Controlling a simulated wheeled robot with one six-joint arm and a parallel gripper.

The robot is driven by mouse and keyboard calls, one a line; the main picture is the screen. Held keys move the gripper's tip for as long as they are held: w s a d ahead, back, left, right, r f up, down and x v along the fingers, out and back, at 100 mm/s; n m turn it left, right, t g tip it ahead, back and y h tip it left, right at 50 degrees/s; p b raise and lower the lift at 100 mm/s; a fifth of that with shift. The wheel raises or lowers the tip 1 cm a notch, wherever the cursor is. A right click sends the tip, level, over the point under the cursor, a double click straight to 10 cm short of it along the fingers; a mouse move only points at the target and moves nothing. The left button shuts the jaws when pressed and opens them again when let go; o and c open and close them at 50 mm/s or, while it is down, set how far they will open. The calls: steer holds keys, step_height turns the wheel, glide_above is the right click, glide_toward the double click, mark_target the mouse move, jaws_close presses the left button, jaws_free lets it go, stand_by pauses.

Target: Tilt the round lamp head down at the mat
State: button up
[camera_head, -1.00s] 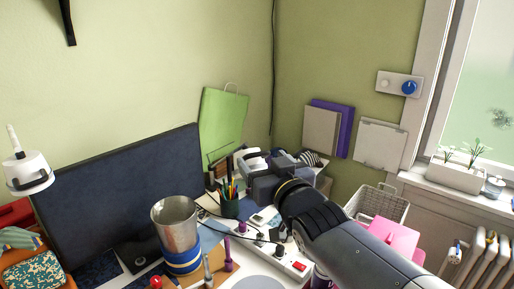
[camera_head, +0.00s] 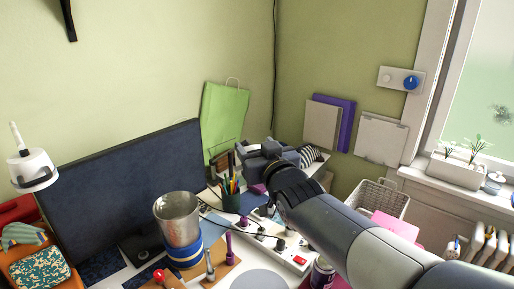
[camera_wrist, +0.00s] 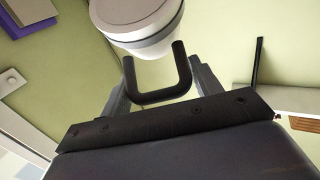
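In the wrist view a round white head with a grey rim (camera_wrist: 150,28), which looks like the lamp head, is close in front of my gripper (camera_wrist: 158,75). A black U-shaped handle (camera_wrist: 160,97) stands out from its rim and lies between my two fingers. The fingers are apart; I cannot tell whether they touch the handle. In the head view my gripper (camera_head: 264,152) is at the back of the desk near the corner, and my arm hides most of what is there. A flat brown mat (camera_head: 226,268) lies on the desk front.
A white lamp-like thing with a dark loop (camera_head: 32,172) is at far left. A dark monitor (camera_head: 125,190), metal cup (camera_head: 178,218), pen holder (camera_head: 231,202) and white power strip (camera_head: 270,240) crowd the desk. A wire basket (camera_head: 385,197) stands right of my arm.

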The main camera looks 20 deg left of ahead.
mark_target(252, 148)
steer(key=c, duration=0.9)
steer(key=f+b, duration=0.1)
steer(key=b, duration=0.3)
steer(key=shift+s+y, duration=0.1)
steer(key=shift+y, duration=0.2)
steer(key=shift+d+f+t+b, duration=0.1)
steer(key=shift+t+b, duration=0.2)
steer(key=shift+b, duration=0.25)
steer(key=b, duration=0.4)
steer(key=f+t+y+b, duration=0.1)
steer(key=b, duration=0.3)
steer(key=shift+s+d+f+t+y, duration=0.1)
steer(key=shift+s+f+t+y, duration=0.05)
steer(key=shift+t+y, duration=0.15)
steer(key=b, duration=0.4)
steer(key=shift+f+t+y+b, duration=0.3)
steer(key=shift+f+y+b, duration=0.05)
steer(key=shift+y+b, duration=0.05)
steer(key=shift+f+b, duration=0.1)
steer(key=shift+b, duration=0.8)
steer(key=shift+t+y+b, duration=0.3)
steer(key=shift+t+b, duration=0.1)
steer(key=shift+b, duration=0.1)
